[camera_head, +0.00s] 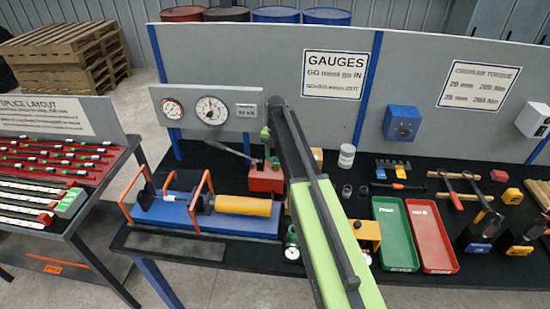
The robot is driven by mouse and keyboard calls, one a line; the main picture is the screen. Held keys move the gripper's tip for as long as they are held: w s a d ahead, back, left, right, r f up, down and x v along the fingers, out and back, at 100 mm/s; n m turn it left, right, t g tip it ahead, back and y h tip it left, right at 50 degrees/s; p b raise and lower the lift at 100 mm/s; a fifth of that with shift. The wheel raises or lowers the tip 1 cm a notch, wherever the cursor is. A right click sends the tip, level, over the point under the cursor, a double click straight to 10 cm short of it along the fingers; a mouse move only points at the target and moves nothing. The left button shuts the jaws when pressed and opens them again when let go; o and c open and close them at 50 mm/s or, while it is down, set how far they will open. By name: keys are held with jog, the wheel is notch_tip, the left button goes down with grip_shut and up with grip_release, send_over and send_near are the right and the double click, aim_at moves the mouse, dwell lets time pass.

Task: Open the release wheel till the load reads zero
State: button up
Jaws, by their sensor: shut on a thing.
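The red hand pump (265,179) stands on the black bench, with its dark lever reaching up and left. My gripper (269,157) is at the top of the pump, small and partly hidden by my own arm. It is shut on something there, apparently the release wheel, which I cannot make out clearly. A grey gauge panel (186,95) behind holds a small dial (172,109), a larger dial (211,110) and a small readout (246,111) in kN. Its digits are too small to read surely. A blue press frame (210,217) with a yellow cylinder (243,206) lies in front.
Orange guards (137,187) stand on the press. A green tray (395,235) and a red tray (432,237) lie to the right, with several tools beyond. A white jar (346,155) stands behind my arm. A grey back panel (290,60) closes off the bench.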

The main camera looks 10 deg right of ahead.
aim_at(276, 160)
jog(key=shift+w, duration=0.1)
dwell(0.5)
jog(key=o, duration=1.4)
jog(key=shift+c, duration=0.2)
notch_tip(276, 160, up, 17)
jog(key=p, duration=1.7)
jog(key=shift+r, duration=0.2)
